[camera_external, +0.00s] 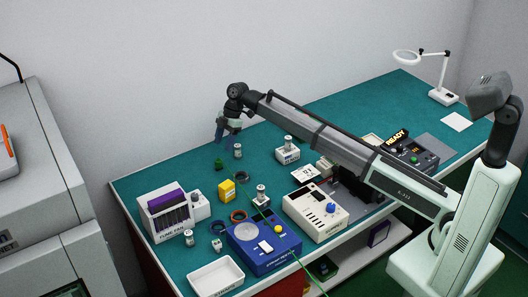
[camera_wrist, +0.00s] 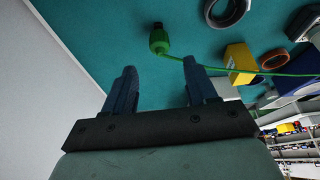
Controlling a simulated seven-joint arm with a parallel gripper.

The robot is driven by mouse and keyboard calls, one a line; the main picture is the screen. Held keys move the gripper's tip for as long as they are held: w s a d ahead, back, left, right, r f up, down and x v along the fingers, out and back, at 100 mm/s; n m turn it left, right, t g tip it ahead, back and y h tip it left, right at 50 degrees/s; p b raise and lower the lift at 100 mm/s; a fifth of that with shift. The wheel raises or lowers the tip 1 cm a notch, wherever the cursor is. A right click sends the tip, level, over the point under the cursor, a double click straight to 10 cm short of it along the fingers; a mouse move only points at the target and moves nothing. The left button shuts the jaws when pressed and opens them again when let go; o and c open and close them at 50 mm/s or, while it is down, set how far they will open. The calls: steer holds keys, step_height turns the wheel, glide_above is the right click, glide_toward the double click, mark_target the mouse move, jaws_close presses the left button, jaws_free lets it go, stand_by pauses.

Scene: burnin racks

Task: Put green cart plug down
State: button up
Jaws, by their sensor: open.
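The green cart plug (camera_external: 219,163) lies on the teal table top near the far left edge. My gripper (camera_external: 222,138) is open and empty, above the table and just behind the plug in the external view. In the wrist view the plug (camera_wrist: 158,41) shows beyond the gap between my two blue fingers (camera_wrist: 160,68), apart from both. Its green cable (camera_wrist: 230,69) runs off to the right past the tip of the right finger.
A white rack (camera_external: 165,216), a blue device (camera_external: 263,242) and a white tray (camera_external: 215,277) are nearer the front. The table is bare left of the plug.

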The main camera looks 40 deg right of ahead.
steer(key=shift+v, duration=1.4)
